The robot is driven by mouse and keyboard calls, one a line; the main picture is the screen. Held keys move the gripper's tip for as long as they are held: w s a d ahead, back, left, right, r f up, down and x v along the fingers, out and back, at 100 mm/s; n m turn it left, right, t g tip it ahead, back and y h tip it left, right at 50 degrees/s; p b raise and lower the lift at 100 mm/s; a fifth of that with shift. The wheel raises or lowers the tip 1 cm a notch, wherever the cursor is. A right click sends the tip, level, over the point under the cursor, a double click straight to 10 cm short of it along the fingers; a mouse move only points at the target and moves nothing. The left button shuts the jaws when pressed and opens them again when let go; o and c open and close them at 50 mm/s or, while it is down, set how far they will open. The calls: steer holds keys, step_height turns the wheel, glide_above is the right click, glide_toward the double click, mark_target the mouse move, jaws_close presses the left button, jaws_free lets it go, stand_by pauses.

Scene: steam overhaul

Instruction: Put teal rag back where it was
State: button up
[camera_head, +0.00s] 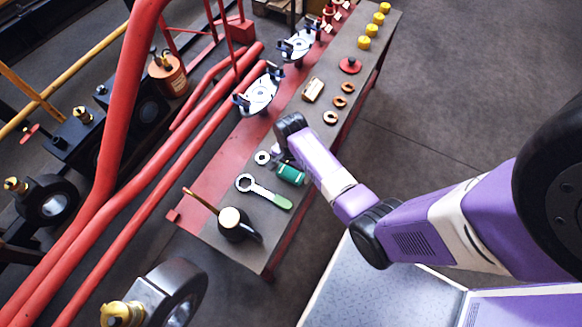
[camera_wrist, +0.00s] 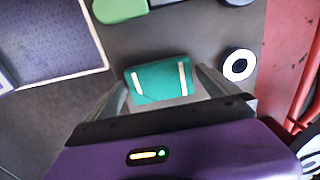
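The teal rag (camera_head: 290,174), a small bundle with two pale stripes, lies on the grey top of the workbench (camera_head: 323,155). In the wrist view the rag (camera_wrist: 160,84) lies between the ends of my fingers. My gripper (camera_wrist: 162,78) is spread wide, one finger at each side of the rag. Whether the fingers touch it cannot be told. In the head view my arm's end is over the bench just beyond the rag, and my fingers are mostly hidden there.
A green-handled wrench (camera_head: 264,191), a dark oil can (camera_head: 235,226) and a dark-rimmed white ring (camera_head: 262,157) are near the rag. Red pipes (camera_head: 190,130) run along the left.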

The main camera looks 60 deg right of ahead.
mark_target(291, 172)
step_height(291, 172, up, 12)
steer(key=p, duration=0.1)
steer(key=s+a+n+t+h, duration=0.2)
steer(key=s+a+n+t, duration=0.5)
steer(key=s+a+n, duration=0.3)
steer(key=s+a+r+n+t, duration=0.2)
steer(key=a+r, duration=0.1)
steer(key=r, duration=0.5)
steer(key=s+a+r+n+t+y, duration=0.1)
steer(key=s+a+r+n+t, duration=0.1)
steer(key=r, duration=0.7)
steer(key=s+a+r+n+t+y, duration=0.1)
steer(key=s+a+r+n+t, duration=0.2)
steer(key=r, duration=0.6)
steer(key=shift+s+a+n+t, duration=0.35)
steer(key=shift+s+t, duration=0.15)
steer(key=shift+s, duration=0.25)
